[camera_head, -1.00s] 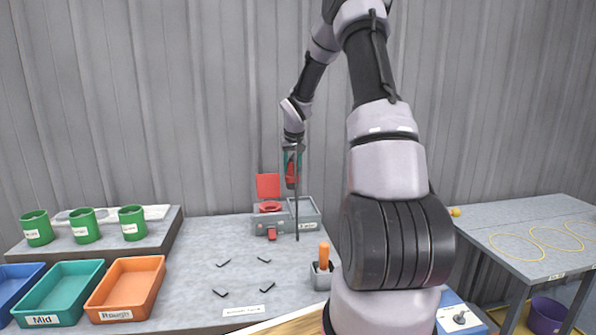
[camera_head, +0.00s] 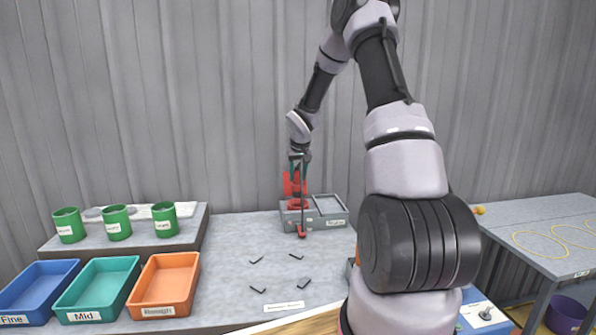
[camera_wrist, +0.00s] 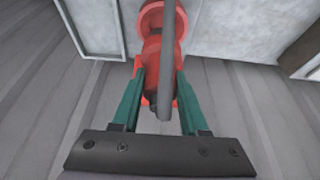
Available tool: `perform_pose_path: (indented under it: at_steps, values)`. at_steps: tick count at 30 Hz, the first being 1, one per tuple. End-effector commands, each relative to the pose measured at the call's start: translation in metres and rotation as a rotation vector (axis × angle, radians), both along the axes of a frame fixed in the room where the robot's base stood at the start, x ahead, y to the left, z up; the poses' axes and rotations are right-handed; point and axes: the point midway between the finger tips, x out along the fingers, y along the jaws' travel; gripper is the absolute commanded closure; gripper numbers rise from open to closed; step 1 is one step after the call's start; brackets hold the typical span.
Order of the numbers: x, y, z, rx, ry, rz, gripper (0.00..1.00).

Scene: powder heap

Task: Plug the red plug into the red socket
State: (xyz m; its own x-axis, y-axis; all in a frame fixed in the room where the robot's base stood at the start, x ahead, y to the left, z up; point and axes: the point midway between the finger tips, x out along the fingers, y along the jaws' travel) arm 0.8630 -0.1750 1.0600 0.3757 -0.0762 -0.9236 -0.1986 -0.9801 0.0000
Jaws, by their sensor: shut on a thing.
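My gripper (camera_wrist: 158,82) has teal fingers shut on the red plug (camera_wrist: 151,57), with a dark grey cable (camera_wrist: 168,70) running across it. In the wrist view the plug's far end meets a red round part, apparently the red socket (camera_wrist: 181,22). I cannot tell whether the plug is in it or just in front. In the head view my gripper (camera_head: 299,166) points down at the red socket area (camera_head: 295,206) on the left of a grey box (camera_head: 327,219). A raised red lid (camera_head: 288,184) stands behind, partly hidden by the fingers and cable.
Three green cups (camera_head: 117,222) stand on a raised shelf at left. Blue, teal and orange trays (camera_head: 165,284) lie in front of them. Several small black corner marks (camera_head: 296,256) lie on the clear middle of the table. A second table (camera_head: 540,235) with yellow rings is at right.

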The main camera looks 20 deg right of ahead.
Motion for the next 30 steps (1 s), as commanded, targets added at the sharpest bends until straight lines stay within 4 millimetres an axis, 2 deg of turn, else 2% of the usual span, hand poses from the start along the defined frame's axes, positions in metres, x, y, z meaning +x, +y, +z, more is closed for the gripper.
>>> perform_pose_path:
  at_steps: [16, 30]
  values:
    - [0.0, 0.001, -0.037, 0.0, 0.002, 0.001, 1.0]
    - [0.0, 0.0, -0.045, 0.0, 0.0, 0.0, 1.0]
